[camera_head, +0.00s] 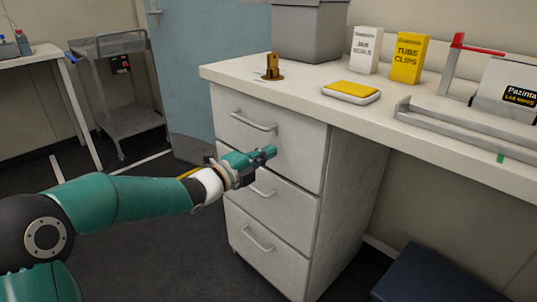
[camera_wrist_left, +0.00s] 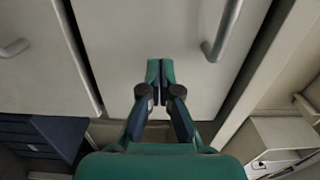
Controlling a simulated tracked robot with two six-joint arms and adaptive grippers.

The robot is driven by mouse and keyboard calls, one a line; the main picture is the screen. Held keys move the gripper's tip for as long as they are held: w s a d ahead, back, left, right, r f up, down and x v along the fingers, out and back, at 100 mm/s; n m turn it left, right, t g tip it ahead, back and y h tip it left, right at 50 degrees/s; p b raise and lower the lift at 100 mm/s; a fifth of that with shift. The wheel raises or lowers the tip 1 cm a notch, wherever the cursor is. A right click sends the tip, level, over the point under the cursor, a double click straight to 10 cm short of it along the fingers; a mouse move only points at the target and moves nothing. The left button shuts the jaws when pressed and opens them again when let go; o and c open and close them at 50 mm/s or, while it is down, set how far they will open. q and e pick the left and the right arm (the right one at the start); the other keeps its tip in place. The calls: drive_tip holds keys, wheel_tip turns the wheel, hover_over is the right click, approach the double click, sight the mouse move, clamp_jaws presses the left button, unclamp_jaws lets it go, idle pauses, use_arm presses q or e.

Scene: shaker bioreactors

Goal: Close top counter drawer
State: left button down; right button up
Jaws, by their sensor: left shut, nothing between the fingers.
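The top counter drawer (camera_head: 290,135) is the highest of three grey-white drawers under the counter, with a silver bar handle (camera_head: 253,121). Its front looks flush or nearly flush with the cabinet; a small gap cannot be ruled out. My left gripper (camera_head: 267,152) is shut and empty, at the lower right part of that front, below and right of the handle. In the left wrist view the shut fingers (camera_wrist_left: 160,75) point at the drawer front (camera_wrist_left: 145,30), with its handle (camera_wrist_left: 222,30) to their right. Whether they touch it cannot be told. My right gripper is not in view.
The middle drawer handle (camera_head: 262,189) and bottom drawer handle (camera_head: 257,239) lie below. The countertop (camera_head: 300,88) holds boxes, a grey bin (camera_head: 310,35) and a rack (camera_head: 465,125). A grey cart (camera_head: 125,95) stands at the back left. Floor before the drawers is clear.

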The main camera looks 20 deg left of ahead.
use_arm(q)
drive_tip(key=p+v, duration=0.2)
drive_tip(key=v, duration=1)
drive_tip(key=s+d+f+n+g, duration=0.25)
drive_tip(key=d+f, duration=0.25)
drive_tip(key=f, duration=0.6)
drive_tip(key=s+d+f+n+g+y, duration=0.1)
drive_tip(key=d+f+n+g, duration=0.25)
drive_tip(key=f, duration=0.65)
drive_tip(key=s+d+f+n+g, duration=0.1)
drive_tip(key=d+f+n+g, duration=0.3)
drive_tip(key=f, duration=0.7)
drive_tip(key=s+d+f+n+g+y, duration=0.1)
drive_tip(key=s+f+n+g, duration=0.2)
drive_tip(key=s+f+n, duration=0.55)
drive_tip(key=s+d+f+n+g+y, duration=0.1)
drive_tip(key=s+f+n+g+y, duration=0.3)
drive_tip(key=s, duration=0.8)
wheel_tip(320, 180, up, 34)
drive_tip(key=n+t+h+p, duration=0.1)
drive_tip(key=n+h+p, duration=0.1)
drive_tip(key=p, duration=3.2)
drive_tip(key=shift+n+p, duration=0.35)
